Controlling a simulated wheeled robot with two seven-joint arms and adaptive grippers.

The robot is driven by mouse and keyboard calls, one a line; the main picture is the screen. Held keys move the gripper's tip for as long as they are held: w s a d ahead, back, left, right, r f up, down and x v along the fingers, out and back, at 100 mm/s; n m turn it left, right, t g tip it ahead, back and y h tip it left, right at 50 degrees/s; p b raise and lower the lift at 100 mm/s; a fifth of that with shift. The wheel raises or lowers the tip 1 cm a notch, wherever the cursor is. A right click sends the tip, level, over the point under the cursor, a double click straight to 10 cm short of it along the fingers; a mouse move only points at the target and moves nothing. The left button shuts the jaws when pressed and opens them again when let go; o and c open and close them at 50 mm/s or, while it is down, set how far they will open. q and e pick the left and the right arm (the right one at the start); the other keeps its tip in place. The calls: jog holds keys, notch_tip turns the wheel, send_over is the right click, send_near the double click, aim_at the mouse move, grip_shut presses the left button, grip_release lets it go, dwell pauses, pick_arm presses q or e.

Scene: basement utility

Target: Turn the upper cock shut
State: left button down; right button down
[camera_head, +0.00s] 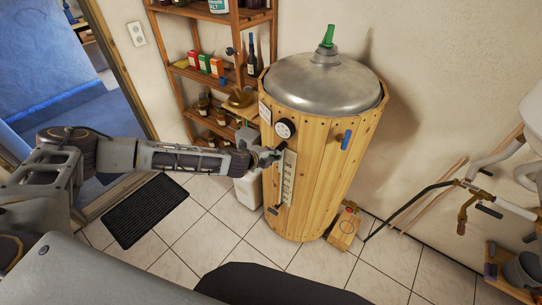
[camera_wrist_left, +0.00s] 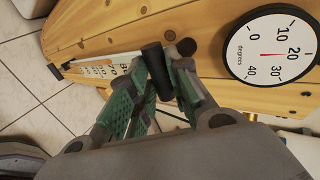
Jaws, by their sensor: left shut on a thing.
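The wooden tank (camera_head: 318,165) has a domed metal lid and a level scale (camera_head: 287,178) on its front. My left gripper (camera_head: 272,156) is at the top end of the scale, just below the round dial, and hides most of the upper cock in the head view. In the left wrist view the upper cock's black handle (camera_wrist_left: 157,68) lies between the green finger pads of my left gripper (camera_wrist_left: 158,88), which is shut on it. The lower cock (camera_head: 275,208), with a dark lever, is at the bottom of the scale. My right gripper is not in view.
The dial gauge (camera_head: 285,129) sits close above the gripper; it also shows in the wrist view (camera_wrist_left: 270,50). A blue handle (camera_head: 346,139) is on the tank's right side. A wooden shelf (camera_head: 205,75) stands behind. Pipes (camera_head: 465,190) are at right.

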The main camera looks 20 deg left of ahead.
pick_arm(q)
jog(key=c, duration=1.3)
grip_release()
jog(key=shift+v, duration=5.95)
